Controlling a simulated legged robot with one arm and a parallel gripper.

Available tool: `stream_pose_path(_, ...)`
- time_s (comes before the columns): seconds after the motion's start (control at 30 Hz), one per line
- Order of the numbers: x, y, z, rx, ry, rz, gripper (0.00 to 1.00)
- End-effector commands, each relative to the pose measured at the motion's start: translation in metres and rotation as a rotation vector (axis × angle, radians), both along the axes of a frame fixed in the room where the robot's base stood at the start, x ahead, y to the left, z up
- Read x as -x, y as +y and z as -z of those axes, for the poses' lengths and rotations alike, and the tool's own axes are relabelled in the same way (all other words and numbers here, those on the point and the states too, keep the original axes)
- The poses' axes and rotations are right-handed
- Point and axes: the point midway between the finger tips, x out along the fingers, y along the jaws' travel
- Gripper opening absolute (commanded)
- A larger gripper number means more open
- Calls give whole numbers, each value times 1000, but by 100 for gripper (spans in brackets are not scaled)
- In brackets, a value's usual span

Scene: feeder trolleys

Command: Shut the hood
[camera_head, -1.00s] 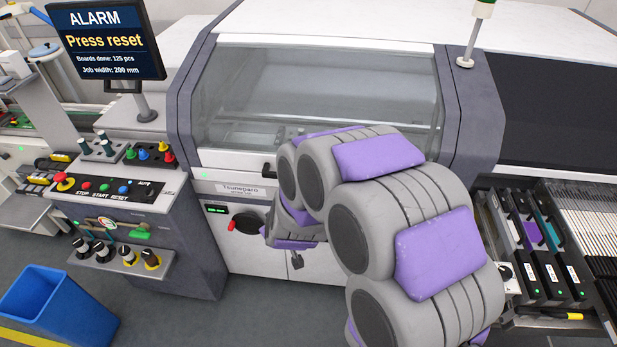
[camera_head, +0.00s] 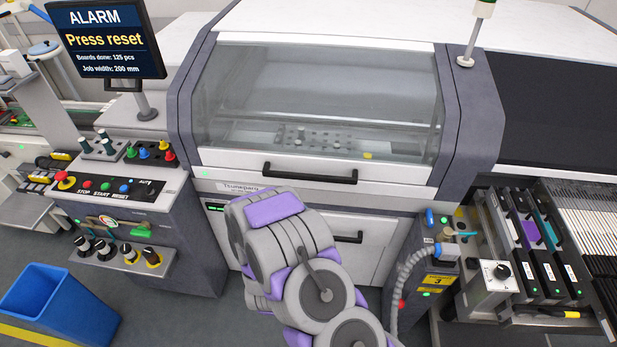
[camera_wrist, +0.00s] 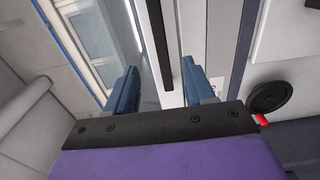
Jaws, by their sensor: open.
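The hood (camera_head: 320,100) is a clear window in a white and grey machine front. In the head view it lies down flush over the opening, with its lower white edge against the front panel. Its black bar handle (camera_head: 310,173) runs along that lower edge. My arm stands in front of the machine, below the handle; the gripper is hidden in that view. In the wrist view my gripper (camera_wrist: 160,90) has two blue fingers spread apart and empty. The black handle (camera_wrist: 158,45) shows beyond the fingertips, between them in the picture.
An alarm screen (camera_head: 105,40) reads "Press reset". A button panel (camera_head: 105,187) stands left of the hood, with a blue bin (camera_head: 58,308) below. A grey post with a hose and yellow label (camera_head: 437,281) and feeders (camera_head: 545,245) stand at right.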

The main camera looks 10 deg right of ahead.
Motion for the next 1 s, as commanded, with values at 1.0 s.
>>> stream_pose_path(1.0,-105,-34,-1,2,-7,2,53)
